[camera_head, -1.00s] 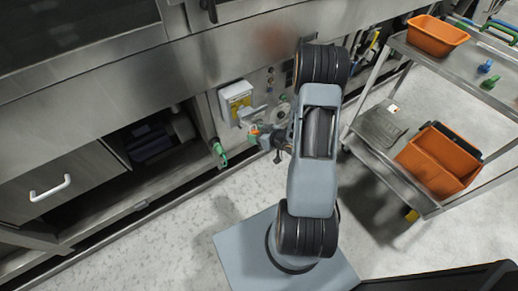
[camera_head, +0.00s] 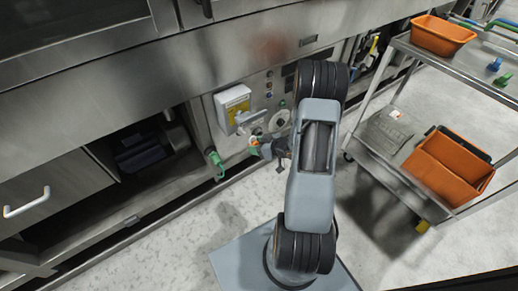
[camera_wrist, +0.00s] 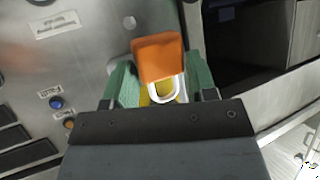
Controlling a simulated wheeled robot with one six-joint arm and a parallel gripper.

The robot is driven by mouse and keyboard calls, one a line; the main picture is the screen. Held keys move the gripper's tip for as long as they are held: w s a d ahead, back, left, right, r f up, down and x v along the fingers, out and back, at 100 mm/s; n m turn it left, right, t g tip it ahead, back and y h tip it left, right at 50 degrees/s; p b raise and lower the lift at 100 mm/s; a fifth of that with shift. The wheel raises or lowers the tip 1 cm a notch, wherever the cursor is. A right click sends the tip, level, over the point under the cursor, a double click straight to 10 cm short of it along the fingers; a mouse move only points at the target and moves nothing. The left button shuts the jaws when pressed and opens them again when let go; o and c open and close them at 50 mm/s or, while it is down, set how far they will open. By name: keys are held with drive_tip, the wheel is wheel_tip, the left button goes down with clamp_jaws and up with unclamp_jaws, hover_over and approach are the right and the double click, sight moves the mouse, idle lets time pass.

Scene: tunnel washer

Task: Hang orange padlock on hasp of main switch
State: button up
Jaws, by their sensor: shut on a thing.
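The main switch (camera_head: 233,108) is a white box with a yellow face on the steel machine front. A grey lever (camera_head: 250,118) sticks out at its lower right. My gripper (camera_head: 258,147) is just below and right of the switch, close to the panel. In the wrist view, its green fingers (camera_wrist: 158,78) are shut on the orange padlock (camera_wrist: 158,57). A white U-shaped loop, apparently its shackle (camera_wrist: 165,96), shows below the orange body, with yellow behind it. I cannot make out the hasp.
A green fitting (camera_head: 215,162) hangs left of my gripper. An open dark bay (camera_head: 150,150) lies further left. A steel cart (camera_head: 400,130) with orange bins (camera_head: 443,35) stands at the right.

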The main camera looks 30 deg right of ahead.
drive_tip(key=w+f+b, duration=0.1)
drive_tip(key=w, duration=0.5)
drive_tip(key=shift+w+a+b, duration=0.25)
drive_tip(key=shift+a+b, duration=0.15)
drive_tip(key=shift+a, duration=0.05)
drive_tip(key=shift+w+f, duration=0.1)
drive_tip(key=shift+f, duration=0.15)
idle(0.4)
drive_tip(key=o, duration=1)
drive_tip(key=shift+o, duration=0.2)
drive_tip(key=shift+r, duration=0.1)
drive_tip(key=p+v, duration=0.4)
drive_tip(key=v, duration=0.9)
drive_tip(key=shift+s+d+p, duration=0.2)
drive_tip(key=shift+s+p, duration=0.2)
